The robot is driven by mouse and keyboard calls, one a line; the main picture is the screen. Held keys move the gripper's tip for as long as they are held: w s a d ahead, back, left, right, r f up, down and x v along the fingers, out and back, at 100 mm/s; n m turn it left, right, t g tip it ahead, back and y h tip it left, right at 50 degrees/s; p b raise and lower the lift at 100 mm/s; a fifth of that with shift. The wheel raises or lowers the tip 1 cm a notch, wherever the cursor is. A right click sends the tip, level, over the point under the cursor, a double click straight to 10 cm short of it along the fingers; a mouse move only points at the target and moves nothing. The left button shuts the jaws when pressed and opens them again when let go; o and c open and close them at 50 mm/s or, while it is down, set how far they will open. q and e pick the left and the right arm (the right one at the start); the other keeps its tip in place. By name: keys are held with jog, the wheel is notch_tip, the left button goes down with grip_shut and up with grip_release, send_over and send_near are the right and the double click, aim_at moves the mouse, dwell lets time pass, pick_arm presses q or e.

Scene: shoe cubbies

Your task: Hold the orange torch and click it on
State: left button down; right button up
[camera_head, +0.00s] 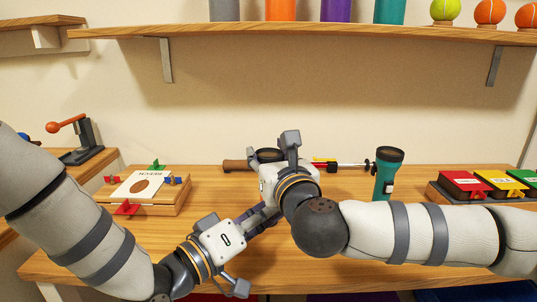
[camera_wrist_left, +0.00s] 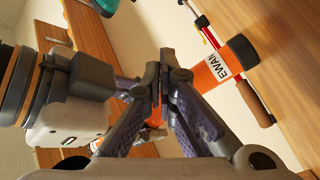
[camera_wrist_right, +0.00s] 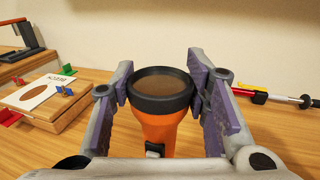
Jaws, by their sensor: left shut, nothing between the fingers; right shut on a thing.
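The orange torch stands about upright, its black-rimmed head (camera_wrist_right: 160,90) up, in the right wrist view. Its lens looks brownish, with no bright glow. A small switch (camera_wrist_right: 154,149) shows on the side facing that camera. My right gripper (camera_wrist_right: 163,92) is shut on the torch, one finger on each side. In the head view the torch's dark head (camera_head: 270,154) shows above this gripper; the body is mostly hidden. The orange body (camera_wrist_left: 210,80) with a white name label shows in the left wrist view. My left gripper (camera_wrist_left: 160,78) is shut and empty close to the torch; contact is unclear.
A teal torch (camera_head: 385,175) stands right of my right gripper. A red-and-yellow tool (camera_head: 335,163) lies behind. A wooden box with a card (camera_head: 140,186) stands left, and a tray with coloured boxes (camera_head: 470,184) right. A shelf (camera_head: 300,33) runs above.

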dwell(0.5)
pick_arm(q)
jog(key=shift+w, duration=0.45)
jog(key=shift+w, duration=0.35)
jog(key=shift+s, duration=0.1)
dwell(0.4)
jog(key=shift+s, duration=0.7)
jog(key=shift+s, duration=3)
